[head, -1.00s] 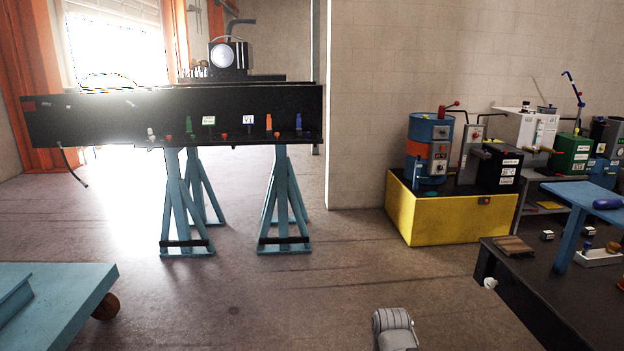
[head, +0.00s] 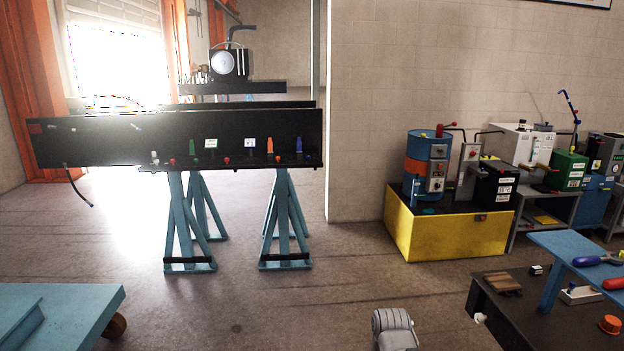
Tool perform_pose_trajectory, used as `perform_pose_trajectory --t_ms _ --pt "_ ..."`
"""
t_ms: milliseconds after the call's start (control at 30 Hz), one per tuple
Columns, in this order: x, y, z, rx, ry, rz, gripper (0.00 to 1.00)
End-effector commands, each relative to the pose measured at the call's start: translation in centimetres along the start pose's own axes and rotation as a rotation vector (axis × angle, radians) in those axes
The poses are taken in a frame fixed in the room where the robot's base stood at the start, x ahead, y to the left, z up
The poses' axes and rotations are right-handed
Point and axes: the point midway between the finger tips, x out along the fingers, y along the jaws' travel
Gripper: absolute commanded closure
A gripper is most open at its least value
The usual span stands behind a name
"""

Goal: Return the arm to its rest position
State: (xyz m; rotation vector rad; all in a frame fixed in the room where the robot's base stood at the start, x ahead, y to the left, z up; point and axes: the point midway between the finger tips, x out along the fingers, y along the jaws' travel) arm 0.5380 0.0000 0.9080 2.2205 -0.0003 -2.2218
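A grey rounded part of my arm (head: 394,330) shows at the bottom edge of the head view, right of centre. The rest of my arm lies below the picture. My gripper is not in view, so whether it is open or holds anything is hidden.
A black beam (head: 110,137) rests on blue trestles (head: 185,225). A blue cart (head: 75,310) stands at lower left. A yellow box (head: 440,232) carries a blue and orange drum (head: 427,165). A dark table (head: 530,325) is at lower right. The middle floor is clear.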

Motion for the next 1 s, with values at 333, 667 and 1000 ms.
perform_pose_trajectory --t_ms 333,667,1000 --pt "-0.52 0.00 0.00 0.000 0.000 0.000 0.12" --pt "-0.53 0.00 0.00 0.000 0.000 0.000 0.12" --pt "-0.53 0.00 0.00 0.000 0.000 0.000 0.42"
